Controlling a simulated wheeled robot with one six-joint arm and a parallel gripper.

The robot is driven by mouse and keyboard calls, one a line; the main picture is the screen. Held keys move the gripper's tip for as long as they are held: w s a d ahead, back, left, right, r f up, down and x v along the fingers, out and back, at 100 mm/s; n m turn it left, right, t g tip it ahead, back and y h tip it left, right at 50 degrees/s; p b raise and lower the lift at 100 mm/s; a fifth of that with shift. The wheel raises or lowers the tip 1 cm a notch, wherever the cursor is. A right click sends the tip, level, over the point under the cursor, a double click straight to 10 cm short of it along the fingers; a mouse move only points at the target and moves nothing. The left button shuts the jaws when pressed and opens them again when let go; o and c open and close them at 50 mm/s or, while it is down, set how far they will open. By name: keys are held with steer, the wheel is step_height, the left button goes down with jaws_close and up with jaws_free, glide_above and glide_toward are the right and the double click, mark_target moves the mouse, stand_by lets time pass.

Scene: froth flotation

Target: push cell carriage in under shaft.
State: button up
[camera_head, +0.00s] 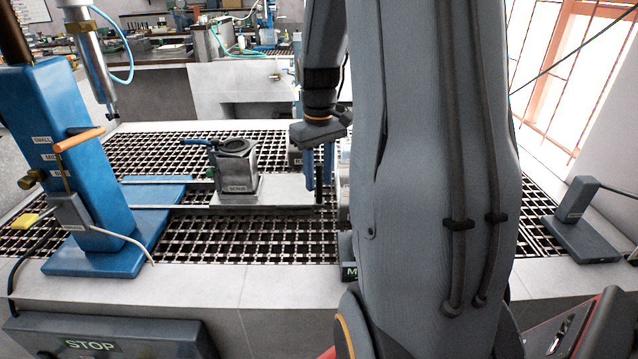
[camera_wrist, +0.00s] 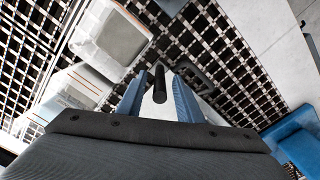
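The cell carriage (camera_head: 285,191) is a flat pale plate at the right end of two rails that run out from the blue machine stand (camera_head: 100,200). The grey cell (camera_head: 236,170) stands upright on it. The shaft (camera_head: 97,70) hangs from the machine head at the upper left, well left of the cell. My gripper (camera_head: 318,185) points down at the carriage's right end. In the wrist view, its blue fingers (camera_wrist: 159,88) stand apart on either side of a black upright handle (camera_wrist: 159,76), with gaps showing on both sides. My arm hides part of the bench on the right.
Black grating (camera_head: 250,235) covers the bench top around the rails. The rails between the cell and the stand look clear. A grey container (camera_head: 296,155) stands behind the carriage's right end. A dark stand (camera_head: 580,225) is at the far right, and a STOP panel (camera_head: 150,342) is in front.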

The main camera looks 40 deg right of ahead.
mark_target(319, 202)
steer(key=shift+f, duration=1.5)
steer(key=shift+c, duration=0.5)
jaws_close()
